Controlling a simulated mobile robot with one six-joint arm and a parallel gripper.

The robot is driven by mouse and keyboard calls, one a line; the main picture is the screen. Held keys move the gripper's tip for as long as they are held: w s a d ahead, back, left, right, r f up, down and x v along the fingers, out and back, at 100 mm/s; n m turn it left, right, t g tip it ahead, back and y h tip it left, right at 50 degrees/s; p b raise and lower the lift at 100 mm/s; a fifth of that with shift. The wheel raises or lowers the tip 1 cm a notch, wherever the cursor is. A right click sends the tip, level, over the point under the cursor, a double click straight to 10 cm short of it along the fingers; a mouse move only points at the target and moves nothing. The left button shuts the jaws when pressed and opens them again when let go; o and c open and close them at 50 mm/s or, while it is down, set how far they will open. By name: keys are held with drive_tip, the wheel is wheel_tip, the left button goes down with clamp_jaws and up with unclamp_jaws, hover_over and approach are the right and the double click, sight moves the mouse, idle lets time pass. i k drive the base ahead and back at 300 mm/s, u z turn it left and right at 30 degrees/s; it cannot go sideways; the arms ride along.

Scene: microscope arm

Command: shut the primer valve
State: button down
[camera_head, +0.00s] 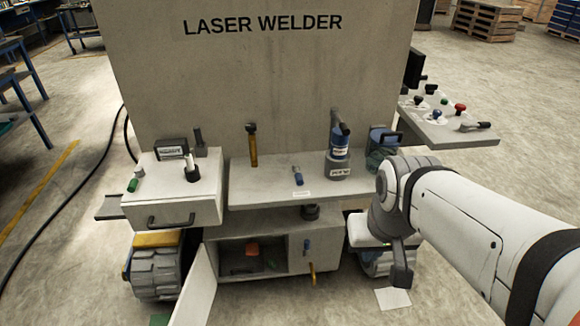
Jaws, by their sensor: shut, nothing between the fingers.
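The laser welder (262,85) is a grey machine with a shelf at its front. I cannot tell for certain which fitting is the primer valve; the labels are too small to read. A small blue-handled fitting (297,176) stands on the shelf above a white label. Below, on the cabinet front, are another blue fitting (307,246) and a yellow handle (311,272). My gripper (402,278) hangs at the right, in front of the machine, pointing down. It is shut and empty, apart from all these fittings, to their right.
A blue-topped cylinder (339,150) and a blue-grey container (382,145) stand at the shelf's right. A yellow upright handle (253,147) stands at its back. The lower cabinet's door (197,292) hangs open at the left. A drawer (172,200) and a button panel (447,125) flank the shelf.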

sight(272, 263)
drive_tip(key=z, duration=2.3)
drive_tip(key=k, duration=0.35)
drive_tip(key=u, duration=2.5)
